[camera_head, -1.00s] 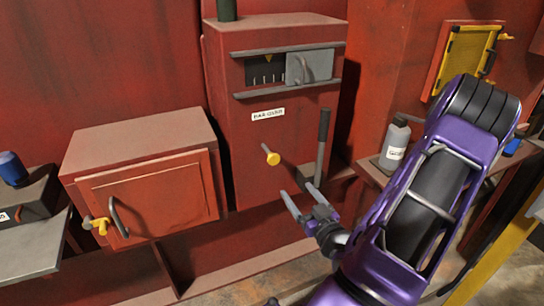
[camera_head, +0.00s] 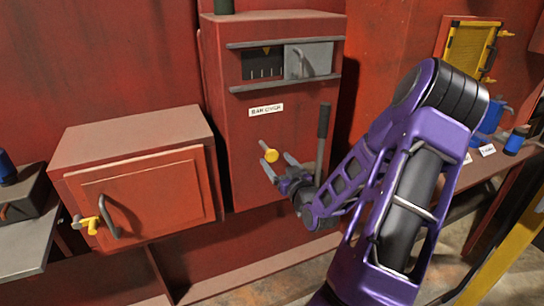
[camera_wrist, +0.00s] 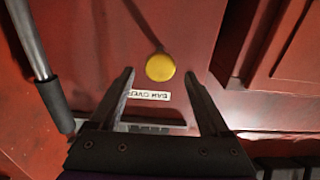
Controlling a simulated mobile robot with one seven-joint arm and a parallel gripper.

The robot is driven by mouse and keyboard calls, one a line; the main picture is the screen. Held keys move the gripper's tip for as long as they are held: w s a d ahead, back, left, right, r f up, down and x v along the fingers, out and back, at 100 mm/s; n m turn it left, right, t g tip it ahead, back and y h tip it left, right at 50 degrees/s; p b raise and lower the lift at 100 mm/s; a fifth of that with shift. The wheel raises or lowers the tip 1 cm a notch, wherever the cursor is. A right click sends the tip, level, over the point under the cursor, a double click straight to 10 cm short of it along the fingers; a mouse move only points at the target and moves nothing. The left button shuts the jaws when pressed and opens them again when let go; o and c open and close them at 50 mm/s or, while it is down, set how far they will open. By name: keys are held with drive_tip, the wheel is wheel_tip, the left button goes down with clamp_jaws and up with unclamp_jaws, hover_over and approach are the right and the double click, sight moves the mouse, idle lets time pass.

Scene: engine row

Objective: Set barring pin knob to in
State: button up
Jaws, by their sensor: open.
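The barring pin knob (camera_head: 271,156) is a yellow round knob on a thin stem, standing out from the front of the red cabinet (camera_head: 290,185) below its "BAR OVER" label (camera_head: 266,110). My gripper (camera_head: 278,163) is open and empty, with its fingertips close to the knob in the head view. In the wrist view the knob (camera_wrist: 160,67) lies ahead, between and a little beyond the two spread fingers (camera_wrist: 158,78). I cannot tell exactly how far it is from the fingertips. No contact with the knob shows.
A lever with a black grip (camera_head: 323,122) stands just right of the knob; it also shows in the wrist view (camera_wrist: 55,103). A red box with a handle (camera_head: 145,195) is at left. A sliding cover (camera_head: 309,62) sits above. Bottles stand on the right shelf.

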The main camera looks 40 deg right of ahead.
sight(273, 156)
drive_tip(key=shift+x, duration=2.1)
clamp_jaws()
